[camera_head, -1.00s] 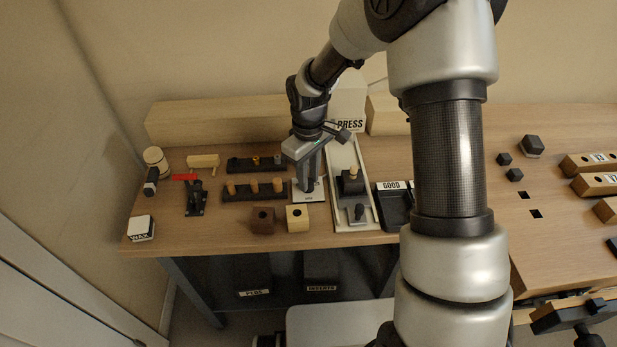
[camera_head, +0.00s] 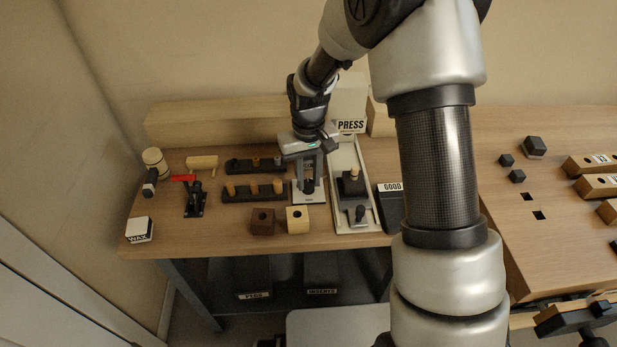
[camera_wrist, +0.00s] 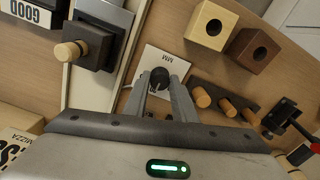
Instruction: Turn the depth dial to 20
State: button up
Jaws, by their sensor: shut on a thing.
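The depth dial is a small black knob (camera_wrist: 159,76) on a white plate marked MM (camera_wrist: 166,62). In the wrist view it sits between the two fingertips of my gripper (camera_wrist: 160,84), which is shut on it from above. In the head view my gripper (camera_head: 308,183) points straight down over the plate (camera_head: 309,198), left of the press. The fingers hide part of the dial. Its scale and setting cannot be read.
The press slide with a dark block and wooden peg (camera_head: 353,174) stands close on the right. A dark peg rack (camera_head: 256,190) is close on the left. Two holed blocks, brown (camera_head: 262,222) and pale (camera_head: 298,219), lie in front.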

dwell(0.3)
jog(key=o, duration=1)
jog(key=shift+o, duration=0.2)
jog(key=shift+r, duration=0.1)
notch_tip(320, 180, up, 17)
jog(key=p, duration=0.2)
jog(key=shift+r, duration=0.2)
notch_tip(320, 180, up, 8)
jog(key=t+p, duration=0.1)
jog(key=p, duration=0.2)
send_over(309, 183)
jog(key=s+d, duration=0.2)
jog(key=s, duration=0.2)
jog(key=s+d+r+m+t+p, duration=0.1)
jog(key=s+d+r+t+p, duration=0.1)
jog(key=s+d+r+p, duration=0.2)
jog(key=s+d+r+m+t+p, duration=0.2)
jog(key=s+r, duration=0.8)
jog(key=s, duration=0.5)
jog(key=shift+d+t+p, duration=0.3)
jog(key=shift+d+p, duration=0.6)
jog(key=shift+p, duration=0.3)
